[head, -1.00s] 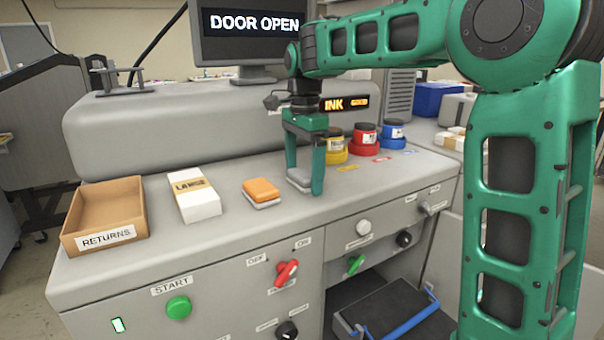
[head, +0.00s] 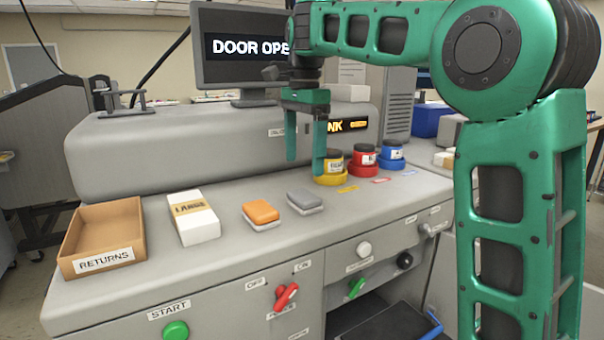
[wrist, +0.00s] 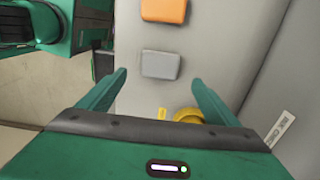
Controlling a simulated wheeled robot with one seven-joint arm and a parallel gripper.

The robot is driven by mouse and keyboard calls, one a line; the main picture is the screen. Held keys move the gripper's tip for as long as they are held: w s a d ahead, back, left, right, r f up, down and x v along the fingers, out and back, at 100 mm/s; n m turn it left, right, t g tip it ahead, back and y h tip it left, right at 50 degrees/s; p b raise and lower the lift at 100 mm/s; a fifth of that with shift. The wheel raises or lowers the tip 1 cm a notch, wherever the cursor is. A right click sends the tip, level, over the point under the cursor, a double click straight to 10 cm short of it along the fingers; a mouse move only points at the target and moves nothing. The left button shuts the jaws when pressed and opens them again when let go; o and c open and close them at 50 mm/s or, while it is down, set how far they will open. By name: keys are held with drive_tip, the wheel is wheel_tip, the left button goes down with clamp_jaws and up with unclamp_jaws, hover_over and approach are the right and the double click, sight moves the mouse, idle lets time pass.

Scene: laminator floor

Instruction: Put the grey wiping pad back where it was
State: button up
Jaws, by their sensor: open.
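The grey wiping pad (head: 304,200) lies flat on the machine's worktop, just right of the orange pad (head: 261,213) and apart from it. In the wrist view the grey pad (wrist: 161,65) lies beyond my fingertips, with the orange pad (wrist: 163,10) above it in the picture. My gripper (head: 306,166) is open and empty. It hangs above the worktop over and behind the grey pad, not touching it. Its fingers also show in the wrist view (wrist: 159,80).
A RETURNS box (head: 103,238) and a white LARGE carton (head: 192,215) stand on the left. Yellow (head: 332,170), red (head: 364,163) and blue (head: 391,156) ink pots stand on the right. A screen (head: 242,52) reading DOOR OPEN rises behind. The worktop's front strip is clear.

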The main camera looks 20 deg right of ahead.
drive_tip(key=shift+r, duration=1.15)
drive_tip(key=shift+d, duration=0.1)
drive_tip(key=s+d+f+n, duration=0.4)
drive_tip(key=s+d+f, duration=0.6)
drive_tip(key=s+d, duration=0.4)
drive_tip(key=s+d+f+n, duration=0.3)
drive_tip(key=s+f+n, duration=0.2)
drive_tip(key=s+f, duration=1.1)
drive_tip(key=s, duration=0.4)
drive_tip(key=shift+s+d+f, duration=0.15)
drive_tip(key=shift+s+f, duration=0.05)
